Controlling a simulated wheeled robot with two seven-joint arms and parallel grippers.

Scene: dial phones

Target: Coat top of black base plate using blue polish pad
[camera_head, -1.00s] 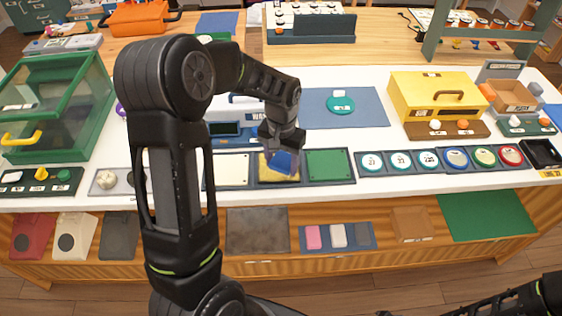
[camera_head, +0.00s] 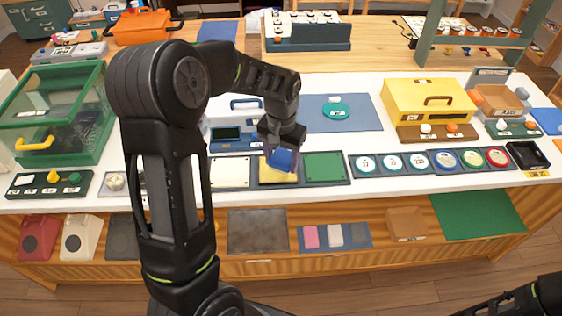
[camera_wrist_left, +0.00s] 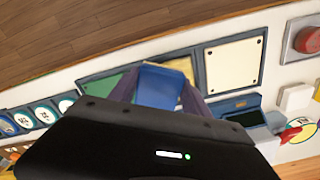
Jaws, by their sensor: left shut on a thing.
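The blue polish pad (camera_head: 281,159) is held in my left gripper (camera_head: 281,148), which is shut on it. The pad is over the yellow square (camera_head: 270,176) of a tray on the white counter; I cannot tell if it touches. In the left wrist view the blue pad (camera_wrist_left: 158,86) sits between the fingers, in front of the yellow square. What looks like the black base plate (camera_head: 121,238) lies on the lower front shelf, partly hidden by my left arm. My right gripper is out of view; only part of that arm shows at the lower right.
A white square (camera_head: 230,174) and a green square (camera_head: 324,166) flank the yellow one. A red base (camera_head: 38,238) and a white base (camera_head: 80,238) lie left of the black one. A grey slab (camera_head: 257,231) is to its right. A green glass case (camera_head: 55,115) stands at left.

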